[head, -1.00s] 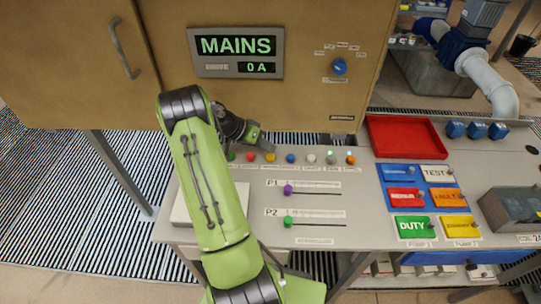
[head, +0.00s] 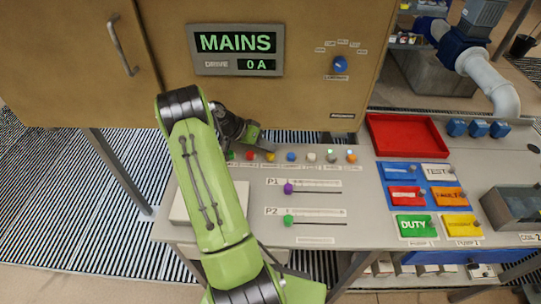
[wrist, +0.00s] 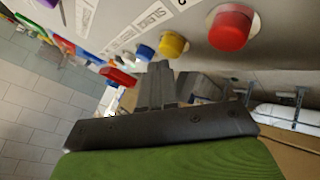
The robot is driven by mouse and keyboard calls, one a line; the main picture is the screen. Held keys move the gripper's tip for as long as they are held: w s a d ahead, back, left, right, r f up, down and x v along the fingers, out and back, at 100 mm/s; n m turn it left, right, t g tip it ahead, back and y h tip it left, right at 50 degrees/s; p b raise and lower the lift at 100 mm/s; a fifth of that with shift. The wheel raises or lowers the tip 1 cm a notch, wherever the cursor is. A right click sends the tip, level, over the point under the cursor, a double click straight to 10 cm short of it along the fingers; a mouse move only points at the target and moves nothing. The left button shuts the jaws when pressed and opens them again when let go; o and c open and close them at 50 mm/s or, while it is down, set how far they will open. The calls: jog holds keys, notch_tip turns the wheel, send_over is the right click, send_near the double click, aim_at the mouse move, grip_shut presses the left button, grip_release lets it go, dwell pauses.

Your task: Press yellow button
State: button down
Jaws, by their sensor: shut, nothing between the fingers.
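The yellow button (head: 270,157) sits in the row of buttons along the back of the console. It also shows in the wrist view (wrist: 173,45), between a red button (wrist: 230,28) and a blue button (wrist: 144,52). My gripper (head: 265,148) is shut and empty, close behind the yellow button in the head view. In the wrist view its closed fingertips (wrist: 160,68) point up toward the yellow and blue buttons, just short of the yellow cap in the picture. I cannot tell whether they touch it. My arm hides the left end of the button row in the head view.
A cabinet with a MAINS display (head: 236,50) and a blue knob (head: 340,64) stands behind the console. Sliders P1 (head: 288,188) and P2 (head: 288,221) lie in front of the buttons. A red tray (head: 408,151) and coloured switch plates are at right.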

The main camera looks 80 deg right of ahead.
aim_at(267, 154)
jog(key=shift+f+b, duration=0.45)
jog(key=shift+f, duration=0.05)
dwell(0.7)
jog(key=shift+r+p, duration=0.55)
jog(key=shift+r, duration=0.35)
jog(key=shift+r, duration=0.1)
jog(key=shift+r+p, duration=1.65)
jog(key=shift+r, duration=0.85)
jog(key=shift+f, duration=0.1)
